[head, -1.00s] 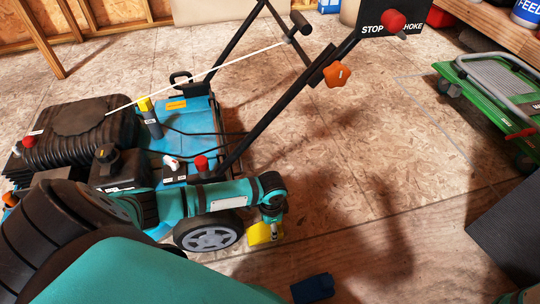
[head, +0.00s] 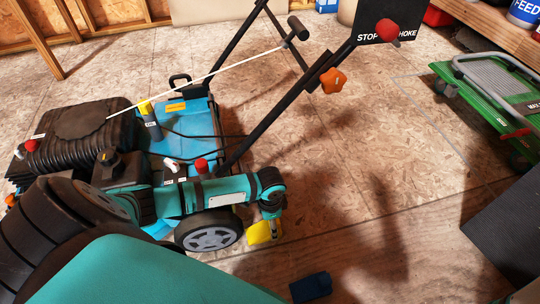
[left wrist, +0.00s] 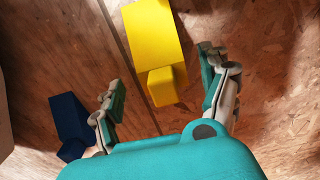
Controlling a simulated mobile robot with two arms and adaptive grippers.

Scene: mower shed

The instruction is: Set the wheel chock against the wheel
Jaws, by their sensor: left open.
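The yellow wheel chock (head: 262,233) sits on the wooden floor just right of the mower's grey-hubbed wheel (head: 209,231). I cannot tell whether the two touch. In the left wrist view the chock (left wrist: 152,38) shows as a large block with a smaller block at its near end. My left gripper (head: 270,212) is above the chock, pointing down. In the left wrist view the gripper (left wrist: 161,74) is open, with its fingers spread on either side of the small block and clear of it. The wheel is not seen there. My right gripper is not in view.
A dark blue block (head: 311,287) lies on the floor near the chock. The mower's handle (head: 293,103) rises over the floor to the right. A green cart (head: 500,95) stands at the right, with a dark mat (head: 505,230) below it. The floor between is clear.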

